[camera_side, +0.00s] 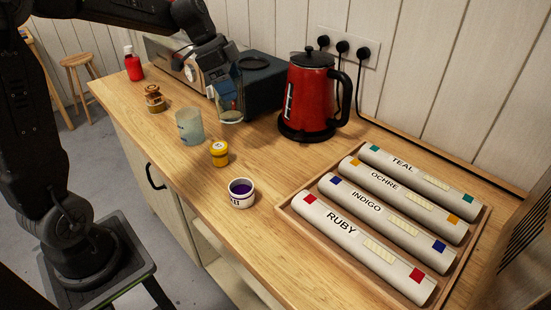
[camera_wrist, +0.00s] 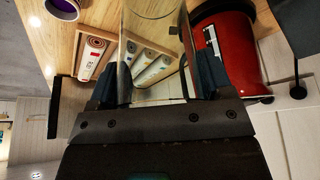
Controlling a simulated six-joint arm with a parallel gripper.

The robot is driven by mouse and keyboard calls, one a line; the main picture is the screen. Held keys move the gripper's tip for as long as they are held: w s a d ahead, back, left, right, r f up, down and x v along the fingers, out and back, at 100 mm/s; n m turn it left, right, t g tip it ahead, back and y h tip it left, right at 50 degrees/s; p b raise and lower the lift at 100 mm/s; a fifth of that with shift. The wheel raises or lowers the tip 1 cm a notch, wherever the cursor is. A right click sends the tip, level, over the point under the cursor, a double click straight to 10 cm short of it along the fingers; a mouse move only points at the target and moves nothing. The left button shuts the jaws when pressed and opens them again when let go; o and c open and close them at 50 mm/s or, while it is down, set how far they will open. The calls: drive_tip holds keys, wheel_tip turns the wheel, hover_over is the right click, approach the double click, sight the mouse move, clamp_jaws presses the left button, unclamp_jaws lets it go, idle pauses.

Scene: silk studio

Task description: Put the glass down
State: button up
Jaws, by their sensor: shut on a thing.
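My gripper (camera_side: 226,90) is shut on a clear glass (camera_side: 231,115), left of the red kettle and in front of the dark box in the side view. The glass looks upright in the side view, its lower part showing below the fingers. I cannot tell whether its base touches the wooden counter (camera_side: 265,170) or hangs a little above it. In the wrist view the glass (camera_wrist: 155,45) sits between the two dark fingers (camera_wrist: 155,75), and the tray of rolls shows through it.
The red kettle (camera_side: 308,95) stands close on the right, with a dark box (camera_side: 262,85) behind. A frosted cup (camera_side: 189,127), yellow jar (camera_side: 219,154), brown spool (camera_side: 154,99) and white pot of purple (camera_side: 241,193) stand nearer the front edge. A tray (camera_side: 290,213) of labelled rolls lies right.

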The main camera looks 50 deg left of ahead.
drive_tip(key=shift+w+d+f, duration=0.8)
drive_tip(key=shift+d+f, duration=0.95)
drive_tip(key=shift+f, duration=0.05)
drive_tip(key=shift+w+d+f, duration=0.85)
drive_tip(key=shift+d+f, duration=0.95)
drive_tip(key=shift+f, duration=0.05)
drive_tip(key=shift+w+d+f, duration=0.8)
drive_tip(key=shift+d+f, duration=0.95)
drive_tip(key=shift+f, duration=0.05)
drive_tip(key=shift+f, duration=0.1)
drive_tip(key=o, duration=1)
drive_tip(key=shift+o, duration=0.2)
